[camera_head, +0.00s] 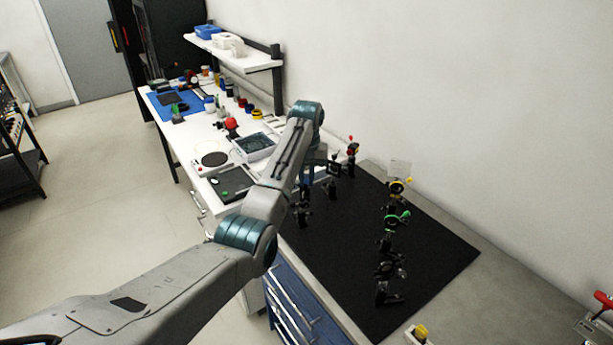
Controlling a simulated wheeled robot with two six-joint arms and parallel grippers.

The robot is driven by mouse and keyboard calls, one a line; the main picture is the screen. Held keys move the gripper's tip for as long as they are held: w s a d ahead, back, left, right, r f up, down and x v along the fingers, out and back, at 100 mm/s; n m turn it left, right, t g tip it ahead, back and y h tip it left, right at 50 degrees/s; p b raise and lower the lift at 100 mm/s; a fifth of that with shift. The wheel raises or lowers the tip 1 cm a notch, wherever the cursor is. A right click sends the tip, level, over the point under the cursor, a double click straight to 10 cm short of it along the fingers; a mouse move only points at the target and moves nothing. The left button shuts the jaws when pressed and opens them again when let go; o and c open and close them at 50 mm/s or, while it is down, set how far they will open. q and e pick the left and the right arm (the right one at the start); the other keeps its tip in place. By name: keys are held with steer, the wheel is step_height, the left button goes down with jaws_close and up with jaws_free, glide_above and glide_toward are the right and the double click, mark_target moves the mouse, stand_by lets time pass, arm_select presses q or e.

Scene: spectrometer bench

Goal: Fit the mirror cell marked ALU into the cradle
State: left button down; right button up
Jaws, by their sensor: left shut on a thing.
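My left arm reaches in from the lower left and bends down over the back left of the black mat (440,255). My left gripper (326,168) is small and partly hidden behind the arm. It is shut on a small dark part (335,166), whose marking I cannot read. I cannot tell which mount is the cradle, and no ALU mark is legible. My right gripper is not in view.
A mount with a red top (352,147) stands near the wall. The white bench (185,150) runs away to the back left, with a grey tray (254,147) and a blue mat (178,104). The mat's right part is clear. A red-handled tool (603,300) lies far right.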

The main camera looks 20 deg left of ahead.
arm_select(q)
steer(key=shift+f, duration=0.45)
steer(key=shift+s, duration=0.1)
steer(key=shift+r, duration=0.15)
steer(key=shift+r, duration=0.8)
